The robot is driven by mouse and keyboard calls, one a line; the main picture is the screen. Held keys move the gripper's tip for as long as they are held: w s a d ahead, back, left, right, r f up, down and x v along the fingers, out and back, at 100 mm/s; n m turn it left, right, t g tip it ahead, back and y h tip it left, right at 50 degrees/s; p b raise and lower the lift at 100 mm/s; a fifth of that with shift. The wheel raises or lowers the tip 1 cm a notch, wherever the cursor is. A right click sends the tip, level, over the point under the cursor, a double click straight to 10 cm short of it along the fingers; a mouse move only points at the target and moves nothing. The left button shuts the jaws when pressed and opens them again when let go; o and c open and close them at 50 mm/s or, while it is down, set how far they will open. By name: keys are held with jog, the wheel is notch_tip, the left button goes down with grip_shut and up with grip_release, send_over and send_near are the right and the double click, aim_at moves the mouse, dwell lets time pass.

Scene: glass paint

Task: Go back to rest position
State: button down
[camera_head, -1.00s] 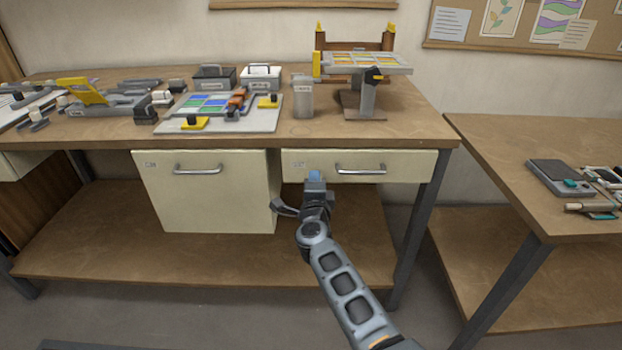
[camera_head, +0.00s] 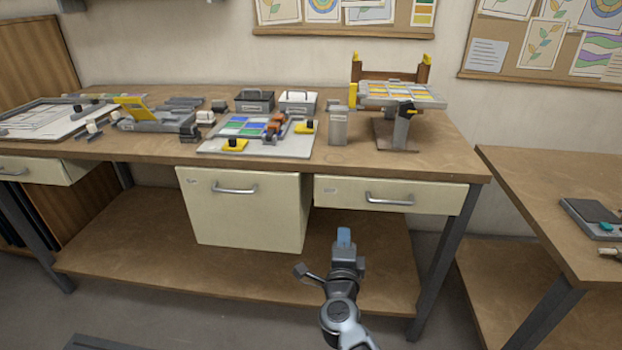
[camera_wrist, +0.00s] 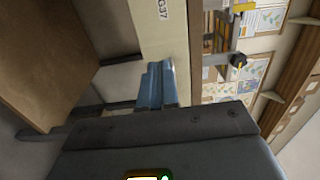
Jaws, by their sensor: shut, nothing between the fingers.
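My gripper (camera_head: 344,236) is in front of the workbench (camera_head: 420,152), below its tabletop and near the right drawer (camera_head: 345,192). Its blue fingers are shut with nothing between them. In the wrist view the shut fingers (camera_wrist: 157,85) stand before a cream drawer front with a label (camera_wrist: 160,15). In the head view my arm reaches up from the bottom edge, apart from the bench as far as I can tell.
The left drawer front (camera_head: 245,210) is taller. A lower shelf (camera_head: 150,250) runs beneath. On top are a glass panel board (camera_head: 290,148), a metal canister (camera_head: 337,126) and a raised stand (camera_head: 400,95). A second table (camera_head: 550,200) stands right. Floor shows in front.

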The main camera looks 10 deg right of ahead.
jog(key=s+d+f+n+y, duration=0.15)
jog(key=s+n, duration=0.25)
jog(key=s, duration=0.5)
jog(key=s+d+n+t+y, duration=0.1)
jog(key=s+d+n, duration=0.2)
jog(key=s, duration=0.6)
jog(key=s+d+f+n+y, duration=0.15)
jog(key=s+n, duration=0.25)
jog(key=s, duration=0.5)
jog(key=s+a+r+n+g, duration=0.1)
jog(key=s+r+n, duration=0.4)
jog(key=s, duration=0.8)
jog(key=s+a+r+n+g+y, duration=0.1)
jog(key=s+a+r+n+g, duration=0.1)
jog(key=s+r+n, duration=0.3)
jog(key=shift+s+r+n+y, duration=0.3)
jog(key=shift+s+r, duration=1.9)
jog(key=shift+s, duration=1.85)
jog(key=shift+a, duration=0.1)
